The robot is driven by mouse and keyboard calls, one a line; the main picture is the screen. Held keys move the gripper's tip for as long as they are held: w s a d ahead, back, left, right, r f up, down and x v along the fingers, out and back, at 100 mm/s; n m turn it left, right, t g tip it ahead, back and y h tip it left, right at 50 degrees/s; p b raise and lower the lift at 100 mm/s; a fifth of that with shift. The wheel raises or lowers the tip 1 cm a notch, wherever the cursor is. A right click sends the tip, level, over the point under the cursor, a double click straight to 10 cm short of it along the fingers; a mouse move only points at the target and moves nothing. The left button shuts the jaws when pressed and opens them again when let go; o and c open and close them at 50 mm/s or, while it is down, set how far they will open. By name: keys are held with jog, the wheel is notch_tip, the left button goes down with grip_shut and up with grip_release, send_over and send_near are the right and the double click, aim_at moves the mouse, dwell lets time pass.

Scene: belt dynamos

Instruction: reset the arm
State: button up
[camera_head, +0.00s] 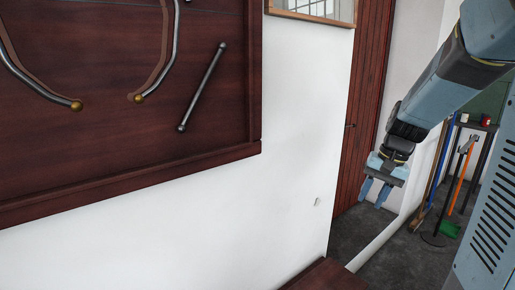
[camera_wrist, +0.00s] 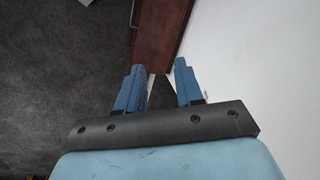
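My gripper (camera_head: 375,193) hangs at the end of my blue-grey arm on the right side of the head view, pointing down. Its two blue fingers are apart with nothing between them. In the wrist view the gripper (camera_wrist: 158,78) also shows both fingers spread, with a gap between them. The fingers touch nothing that I can see.
A dark wooden board (camera_head: 110,130) with metal rods hangs on the white wall (camera_head: 290,140) at left. A reddish door (camera_head: 366,110) stands behind my gripper. Long-handled tools (camera_head: 462,175) lean at right. A brown wooden surface (camera_head: 325,275) is low in front; dark floor (camera_head: 400,265) lies beside it.

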jog(key=s+a+r+n+t+h, duration=0.1)
jog(key=s+a+r+n+t, duration=0.1)
jog(key=s, duration=0.6)
jog(key=s+a+r+n+t+h, duration=0.1)
jog(key=s+a+r+n+t, duration=0.1)
jog(key=s+r, duration=0.5)
jog(key=shift+s+a+n+t+h, duration=0.3)
jog(key=shift+s+a+n+t, duration=0.15)
jog(key=shift+a, duration=0.8)
